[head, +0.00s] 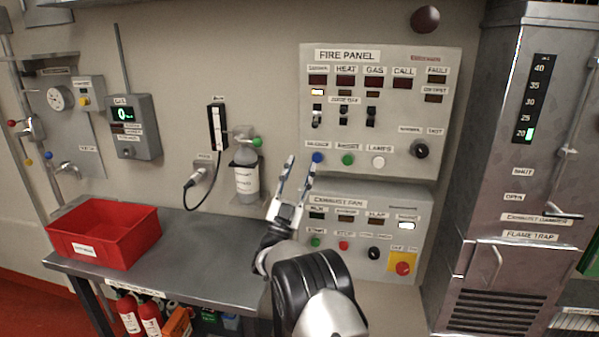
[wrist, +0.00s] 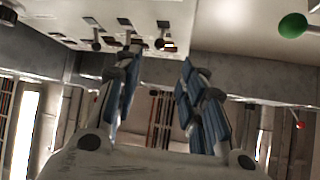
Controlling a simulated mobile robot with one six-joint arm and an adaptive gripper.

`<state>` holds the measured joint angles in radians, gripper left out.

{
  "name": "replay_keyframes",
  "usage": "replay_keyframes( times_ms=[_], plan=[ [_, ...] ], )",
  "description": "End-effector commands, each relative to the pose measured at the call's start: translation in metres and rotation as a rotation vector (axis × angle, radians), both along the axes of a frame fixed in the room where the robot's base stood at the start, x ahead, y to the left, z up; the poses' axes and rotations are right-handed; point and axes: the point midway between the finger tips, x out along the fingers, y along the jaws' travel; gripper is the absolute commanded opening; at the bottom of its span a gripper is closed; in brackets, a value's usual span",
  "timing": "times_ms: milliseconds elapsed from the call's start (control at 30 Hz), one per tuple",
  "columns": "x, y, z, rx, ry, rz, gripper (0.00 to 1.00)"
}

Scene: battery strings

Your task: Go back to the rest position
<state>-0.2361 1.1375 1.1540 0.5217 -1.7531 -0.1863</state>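My gripper (head: 299,176) is raised in front of the wall between the fire panel (head: 450,100) and the bottle on the wall. Its two fingers are spread apart with nothing between them. In the wrist view the gripper (wrist: 158,75) also shows open and empty, with blue finger pads. The blue button (head: 317,158) of the fire panel appears just right of the fingertips; I cannot tell whether they touch it. My arm hides part of the bench and the left edge of the exhaust fan panel (head: 428,228).
A steel bench (head: 200,262) runs along the wall, with a red bin (head: 104,230) on its left. A bottle with a green knob (head: 246,178) hangs on the wall. A tall metal cabinet (head: 515,150) stands at the right. Fire extinguishers (head: 149,318) stand under the bench.

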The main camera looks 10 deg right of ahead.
Motion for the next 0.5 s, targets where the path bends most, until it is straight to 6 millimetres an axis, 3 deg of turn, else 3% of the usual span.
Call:
replay_keyframes(
  times_ms=[333, 500],
  plan=[
    [0.001, 0.0, 0.002, 0.001, 0.005, 0.004, 0.38],
    [0.017, -0.003, 0.037, 0.009, 0.105, 0.073, 0.38]
  ],
)
